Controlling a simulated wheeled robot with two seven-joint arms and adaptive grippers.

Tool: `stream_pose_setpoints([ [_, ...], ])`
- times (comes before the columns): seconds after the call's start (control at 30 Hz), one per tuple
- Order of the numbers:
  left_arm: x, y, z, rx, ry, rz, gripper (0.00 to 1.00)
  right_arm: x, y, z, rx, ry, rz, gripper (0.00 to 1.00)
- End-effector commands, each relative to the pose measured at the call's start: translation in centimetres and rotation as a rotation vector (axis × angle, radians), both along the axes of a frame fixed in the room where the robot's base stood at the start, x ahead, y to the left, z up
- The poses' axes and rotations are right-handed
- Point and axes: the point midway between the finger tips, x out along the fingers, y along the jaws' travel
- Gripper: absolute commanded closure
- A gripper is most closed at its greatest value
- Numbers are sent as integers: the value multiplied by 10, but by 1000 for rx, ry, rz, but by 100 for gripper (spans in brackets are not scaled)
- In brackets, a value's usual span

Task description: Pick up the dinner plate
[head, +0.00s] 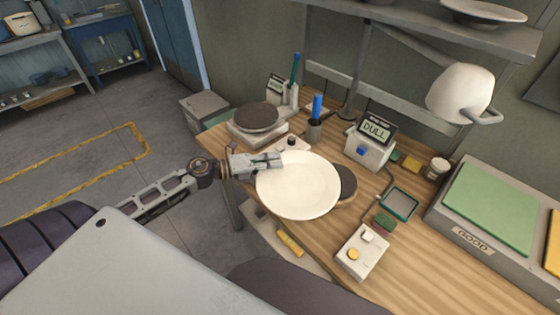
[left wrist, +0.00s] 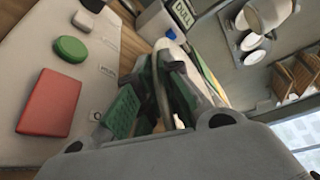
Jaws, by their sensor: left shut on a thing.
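The dinner plate (head: 302,188) is round and cream-white. In the head view it shows near the front left edge of the wooden table and partly covers a dark round disc (head: 346,183). My left gripper (head: 268,162) comes in from the left and is shut on the plate's upper left rim. The head view does not show clearly whether the plate is clear of the table. In the left wrist view the green-padded fingers (left wrist: 152,92) show close up, and the plate is hard to make out there. My right gripper is not in view.
A device with a dark round top (head: 257,118) stands behind the gripper. A display box reading DULL (head: 370,148), a small box with knobs (head: 361,252) and a lamp (head: 462,92) are to the right. A green-topped tray (head: 492,205) stands at far right.

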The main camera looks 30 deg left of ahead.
Motion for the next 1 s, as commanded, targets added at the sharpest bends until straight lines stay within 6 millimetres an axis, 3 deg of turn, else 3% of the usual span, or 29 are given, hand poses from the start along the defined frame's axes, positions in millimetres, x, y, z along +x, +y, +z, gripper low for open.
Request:
stream_pose_setpoints([
  [0.3, -18, 17, 1, -3, 1, 2, 100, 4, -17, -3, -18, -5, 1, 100],
  [1.0, -26, 26, 2, -2, -3, 1, 100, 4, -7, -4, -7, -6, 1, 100],
])
